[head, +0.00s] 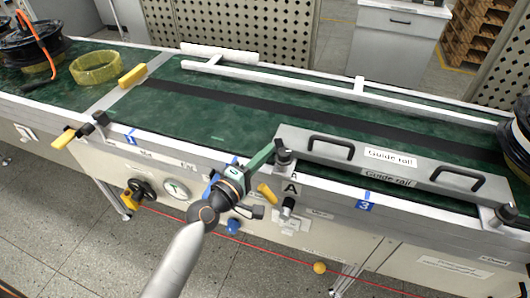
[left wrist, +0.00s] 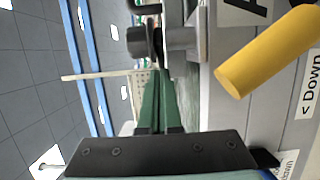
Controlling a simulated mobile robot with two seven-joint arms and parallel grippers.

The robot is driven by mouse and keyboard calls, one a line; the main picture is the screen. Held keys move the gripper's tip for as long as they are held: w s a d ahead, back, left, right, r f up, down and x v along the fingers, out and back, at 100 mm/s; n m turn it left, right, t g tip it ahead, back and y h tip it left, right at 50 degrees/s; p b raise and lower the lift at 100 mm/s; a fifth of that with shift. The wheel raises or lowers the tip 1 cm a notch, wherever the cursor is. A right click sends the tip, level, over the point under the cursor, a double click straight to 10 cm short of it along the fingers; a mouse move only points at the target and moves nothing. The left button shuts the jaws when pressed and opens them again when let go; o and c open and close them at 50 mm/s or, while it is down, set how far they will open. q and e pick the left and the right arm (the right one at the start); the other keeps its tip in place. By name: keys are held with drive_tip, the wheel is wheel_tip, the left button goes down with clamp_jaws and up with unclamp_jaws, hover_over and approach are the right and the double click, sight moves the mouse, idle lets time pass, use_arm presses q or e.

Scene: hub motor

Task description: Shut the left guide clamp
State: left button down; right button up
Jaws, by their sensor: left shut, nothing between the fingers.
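The left guide clamp (head: 283,157) is a dark knob on a grey bracket at the left end of the grey guide rail (head: 340,158). In the left wrist view the clamp (left wrist: 183,43) is just ahead, its black knob pointing left. My left gripper (head: 268,148) has its green fingers together and empty, tips close beside the clamp at its left; I cannot tell whether they touch. The fingers also fill the middle of the left wrist view (left wrist: 160,80). The right clamp (head: 503,215) is at the rail's other end. My right gripper is not in view.
A yellow handle (head: 267,193) sticks out below my left gripper and shows large in the left wrist view (left wrist: 265,52). The green conveyor belt (head: 200,110) is clear there. A yellow ring (head: 96,68) lies at the far left. A dark wheel-like part (head: 518,135) stands at right.

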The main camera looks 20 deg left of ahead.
use_arm(q)
drive_tip(key=shift+w+f+m+h+b, duration=0.25)
drive_tip(key=shift+h+b, duration=0.25)
drive_tip(key=shift+b, duration=0.3)
drive_tip(key=shift+w+r+m+g+h+b, duration=0.1)
drive_tip(key=shift+w+m+g+h+b, duration=0.05)
drive_tip(key=shift+m+g+h+b, duration=0.35)
drive_tip(key=shift+w+d+r, duration=0.1)
drive_tip(key=shift+w+r, duration=0.1)
drive_tip(key=shift+w, duration=0.05)
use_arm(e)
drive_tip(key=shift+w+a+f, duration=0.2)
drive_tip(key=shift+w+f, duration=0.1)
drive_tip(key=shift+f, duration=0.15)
